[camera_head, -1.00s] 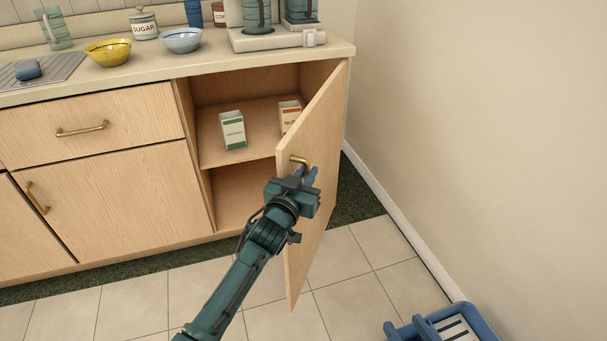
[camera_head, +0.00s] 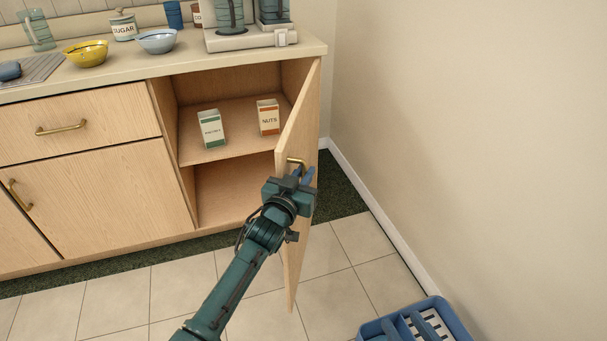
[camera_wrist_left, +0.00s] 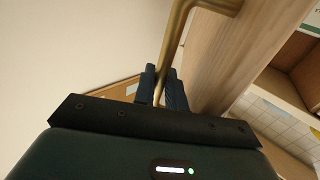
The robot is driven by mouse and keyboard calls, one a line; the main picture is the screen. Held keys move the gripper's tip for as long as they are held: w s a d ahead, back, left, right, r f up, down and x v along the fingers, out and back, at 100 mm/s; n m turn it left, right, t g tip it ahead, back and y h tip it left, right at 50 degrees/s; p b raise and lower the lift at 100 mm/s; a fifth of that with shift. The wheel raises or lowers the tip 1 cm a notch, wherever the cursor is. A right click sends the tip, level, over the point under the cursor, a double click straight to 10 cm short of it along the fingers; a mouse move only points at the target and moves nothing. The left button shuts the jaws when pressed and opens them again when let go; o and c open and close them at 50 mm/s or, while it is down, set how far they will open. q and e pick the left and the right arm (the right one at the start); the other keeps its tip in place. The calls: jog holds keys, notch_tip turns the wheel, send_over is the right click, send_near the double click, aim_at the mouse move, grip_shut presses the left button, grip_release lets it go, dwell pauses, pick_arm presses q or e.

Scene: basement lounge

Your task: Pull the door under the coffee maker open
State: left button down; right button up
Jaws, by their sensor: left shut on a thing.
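The wooden cabinet door (camera_head: 301,125) under the coffee maker (camera_head: 240,32) stands wide open, swung out toward me on its right-hand hinge. Its brass handle (camera_head: 297,161) is on the door face. My left gripper (camera_head: 304,176) is shut on this handle. In the left wrist view the brass handle (camera_wrist_left: 176,40) runs down between the blue fingers (camera_wrist_left: 160,88), beside the door's wood face (camera_wrist_left: 228,58). Inside the cabinet, a green-and-white box (camera_head: 211,129) and a nuts box (camera_head: 268,117) stand on the shelf (camera_head: 235,137). My right gripper is not in view.
A bare wall (camera_head: 430,130) rises to the right of the door. A blue crate (camera_head: 440,312) sits on the tiled floor at the lower right.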

pick_arm(q)
jog(key=shift+d, duration=0.1)
pick_arm(e)
jog(key=shift+d, duration=0.1)
pick_arm(q)
jog(key=c, duration=1.8)
grip_release()
jog(key=shift+s+a, duration=0.2)
jog(key=shift+s, duration=0.3)
jog(key=shift+p+v, duration=1.2)
jog(key=shift+v, duration=4.9)
pick_arm(e)
jog(key=shift+w+r+m+g, duration=0.15)
jog(key=shift+r+m+g, duration=0.15)
jog(key=shift+r, duration=0.1)
pick_arm(q)
jog(key=shift+d, duration=0.1)
